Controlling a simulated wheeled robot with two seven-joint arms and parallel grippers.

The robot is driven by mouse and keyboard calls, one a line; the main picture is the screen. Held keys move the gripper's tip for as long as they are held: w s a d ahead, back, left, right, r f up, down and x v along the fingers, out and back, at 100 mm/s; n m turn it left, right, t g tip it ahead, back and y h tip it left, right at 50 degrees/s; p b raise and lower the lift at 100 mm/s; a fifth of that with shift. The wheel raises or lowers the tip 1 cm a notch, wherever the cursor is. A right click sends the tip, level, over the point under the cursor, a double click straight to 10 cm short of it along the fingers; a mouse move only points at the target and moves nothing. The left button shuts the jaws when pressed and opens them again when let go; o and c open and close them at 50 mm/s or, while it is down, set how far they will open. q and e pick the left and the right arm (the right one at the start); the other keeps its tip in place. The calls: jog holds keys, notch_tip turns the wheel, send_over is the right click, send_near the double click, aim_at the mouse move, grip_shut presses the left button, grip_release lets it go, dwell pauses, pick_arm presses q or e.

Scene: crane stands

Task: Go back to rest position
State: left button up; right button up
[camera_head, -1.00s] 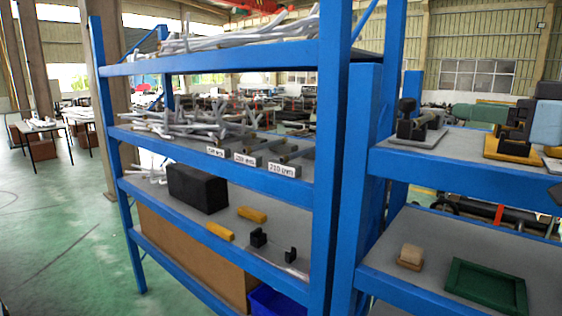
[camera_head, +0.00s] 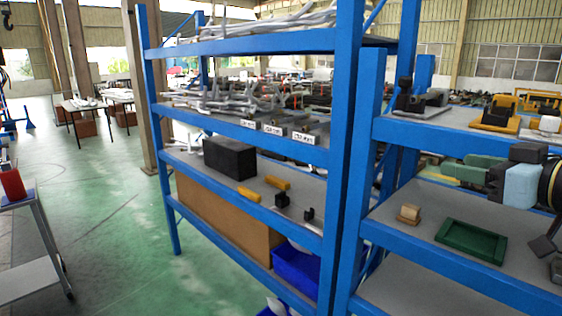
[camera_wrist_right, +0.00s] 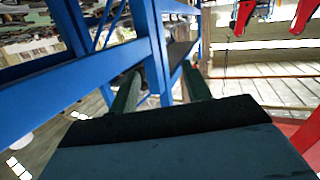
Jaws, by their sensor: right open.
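My right gripper (camera_head: 446,171) comes in from the right in the head view, with a light-blue body and green fingers. It appears in front of the right-hand blue rack (camera_head: 455,142), between its upper and middle shelf edges. In the right wrist view the two dark green fingers of this gripper (camera_wrist_right: 161,88) stand apart with nothing between them. A blue rack post (camera_wrist_right: 150,40) shows just beyond the fingers there; the exact gap is hard to tell. My left gripper is not in view.
A green tray (camera_head: 471,241) and a small tan block (camera_head: 408,213) are on the rack's lower shelf. The left rack holds a black box (camera_head: 229,158) and yellow pieces (camera_head: 277,183). A grey cart (camera_head: 35,240) stands at far left; green floor (camera_head: 110,220) is open between.

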jog(key=s+a+f+g+h, duration=0.15)
jog(key=a+f, duration=0.25)
jog(key=f, duration=0.9)
jog(key=s+a+f+g+h, duration=0.1)
jog(key=s+a+f+g, duration=0.25)
jog(key=f, duration=1.05)
jog(key=s+a+f+m+g+h, duration=0.15)
jog(key=s+f+g, duration=0.25)
jog(key=s+f, duration=0.5)
jog(key=s+a+f+m+g+h, duration=0.1)
jog(key=s+a+f+g, duration=0.2)
jog(key=s+f, duration=0.6)
jog(key=s+f+g, duration=0.1)
jog(key=s+f, duration=0.2)
jog(key=f, duration=2)
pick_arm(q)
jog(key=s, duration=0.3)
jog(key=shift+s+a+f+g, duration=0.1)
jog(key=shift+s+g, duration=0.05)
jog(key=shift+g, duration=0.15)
pick_arm(e)
jog(key=s+d+f, duration=0.1)
jog(key=s+f, duration=0.6)
jog(key=s, duration=0.1)
jog(key=s+d+f+g, duration=0.1)
jog(key=s+d+f, duration=0.1)
jog(key=s+f, duration=0.5)
jog(key=shift+s+d+f, duration=0.2)
jog(key=shift+s+d, duration=0.05)
jog(key=shift+s, duration=0.5)
